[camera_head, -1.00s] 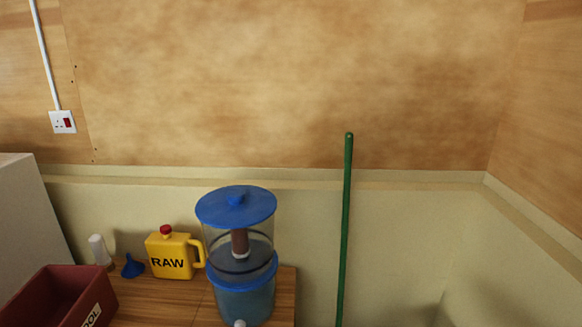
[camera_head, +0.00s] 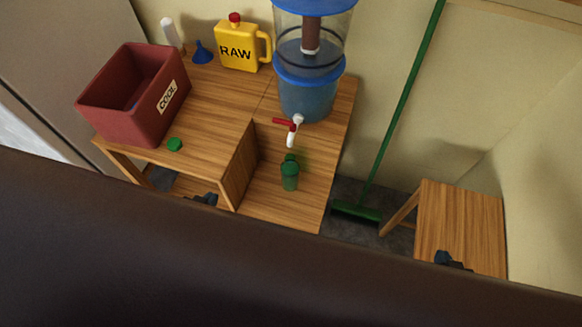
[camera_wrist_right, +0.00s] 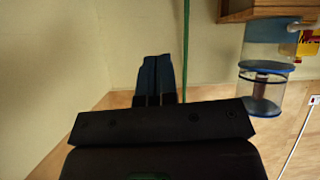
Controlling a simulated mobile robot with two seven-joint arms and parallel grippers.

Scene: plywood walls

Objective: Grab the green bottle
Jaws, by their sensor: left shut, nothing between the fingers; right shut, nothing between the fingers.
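The green bottle (camera_head: 290,176) stands on the lower wooden level of the table, below the tap (camera_head: 292,130) of the blue water dispenser (camera_head: 305,95). My left gripper (camera_head: 206,199) shows only in small part at the table's front edge, left of the bottle and apart from it; it looks shut and empty. My right gripper (camera_head: 452,260) is far right of the bottle, near the small wooden stool. In the right wrist view its two dark blue fingers (camera_wrist_right: 156,80) are together with nothing between them. The bottle does not clearly show in that view.
A red box (camera_head: 130,105), a yellow RAW jug (camera_head: 240,48), a blue funnel (camera_head: 202,53) and a small green piece (camera_head: 174,144) are on the upper tabletop (camera_head: 215,110). A green broom (camera_head: 400,110) leans between the table and the stool (camera_head: 462,215). A dark surface fills the bottom.

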